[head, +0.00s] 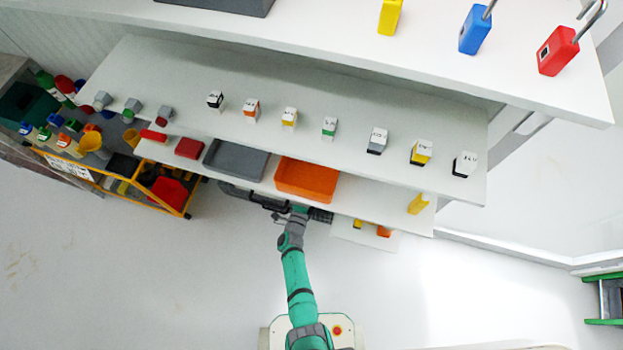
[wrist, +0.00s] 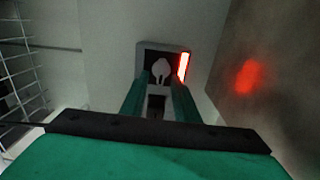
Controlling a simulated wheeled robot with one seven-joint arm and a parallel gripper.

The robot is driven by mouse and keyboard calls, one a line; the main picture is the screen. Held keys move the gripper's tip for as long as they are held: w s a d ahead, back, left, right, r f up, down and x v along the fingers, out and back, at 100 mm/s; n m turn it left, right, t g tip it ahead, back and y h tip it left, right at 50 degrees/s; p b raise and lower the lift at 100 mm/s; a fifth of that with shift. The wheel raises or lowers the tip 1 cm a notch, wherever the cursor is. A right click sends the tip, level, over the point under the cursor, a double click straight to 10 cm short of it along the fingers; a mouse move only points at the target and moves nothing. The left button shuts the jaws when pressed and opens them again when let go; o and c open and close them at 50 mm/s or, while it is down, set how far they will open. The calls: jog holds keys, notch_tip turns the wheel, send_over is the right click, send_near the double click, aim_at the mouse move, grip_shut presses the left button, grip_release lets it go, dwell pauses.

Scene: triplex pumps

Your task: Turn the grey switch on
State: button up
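The grey switch (wrist: 161,70) shows in the wrist view as a light grey knob on a dark square plate in a pale frame. A bright red light (wrist: 184,66) glows at the plate's right side. My gripper (wrist: 160,86) points at the switch, with its two green fingers apart. The knob shows between and just beyond the fingertips; I cannot tell whether they touch it. In the head view, my green arm (head: 296,270) reaches toward the lower shelf edge. The switch cannot be made out there, and the fingertips are hidden.
A shiny wall (wrist: 245,80) at the right of the wrist view reflects the red light. A wire grid (wrist: 22,75) is at the left. In the head view, an orange tray (head: 306,180) and grey tray (head: 235,160) stand on the shelf above. The floor (head: 130,270) at left is clear.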

jog(key=v, duration=1)
jog(key=shift+s+a, duration=0.15)
jog(key=shift+s, duration=0.25)
jog(key=shift+r, duration=0.1)
